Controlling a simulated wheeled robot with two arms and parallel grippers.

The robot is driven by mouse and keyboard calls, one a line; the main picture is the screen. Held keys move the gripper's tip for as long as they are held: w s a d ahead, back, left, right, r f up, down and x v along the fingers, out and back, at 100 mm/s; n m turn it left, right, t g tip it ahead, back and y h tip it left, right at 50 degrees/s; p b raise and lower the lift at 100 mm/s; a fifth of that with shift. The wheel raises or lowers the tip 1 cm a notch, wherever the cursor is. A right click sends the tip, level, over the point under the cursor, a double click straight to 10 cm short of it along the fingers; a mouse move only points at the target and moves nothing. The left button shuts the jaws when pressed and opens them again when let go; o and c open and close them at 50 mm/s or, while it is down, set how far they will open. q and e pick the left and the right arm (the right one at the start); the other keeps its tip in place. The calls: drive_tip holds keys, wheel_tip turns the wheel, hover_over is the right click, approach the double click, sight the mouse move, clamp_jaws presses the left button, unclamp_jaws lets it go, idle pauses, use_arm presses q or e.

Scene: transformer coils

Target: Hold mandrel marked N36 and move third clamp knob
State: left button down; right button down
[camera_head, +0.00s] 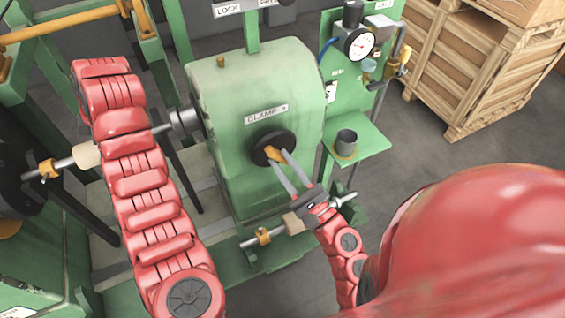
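The clamp knob is a black round disc (259,151) with an orange grip piece, on the green housing's front below a "CLAMP" label. My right gripper (277,157) reaches up to it from the lower right, its two fingertips on either side of the orange piece; whether they press on it I cannot tell. A tan cylinder (86,156) sits on a horizontal metal shaft at left, partly behind my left arm. Another tan cylinder (292,223) sits on a lower rod beside my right gripper. No N36 mark is readable. My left gripper does not show.
The green machine housing (215,100) fills the middle. A green shelf (365,140) holds a dark cup (346,142), below a pressure gauge (359,44). A wooden crate (470,75) stands at upper right. Grey floor is open between crate and machine. My red arm covers the lower right.

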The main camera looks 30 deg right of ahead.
drive_tip(key=c, duration=0.8)
unclamp_jaws()
drive_tip(key=shift+a+f, duration=0.3)
drive_tip(key=shift+f, duration=0.1)
drive_tip(key=shift+o, duration=0.2)
drive_tip(key=shift+d+r, duration=0.1)
drive_tip(key=shift+r, duration=0.05)
drive_tip(key=shift+s+d, duration=0.1)
drive_tip(key=shift+d, duration=0.05)
drive_tip(key=v, duration=1.1)
drive_tip(key=shift+s, duration=0.4)
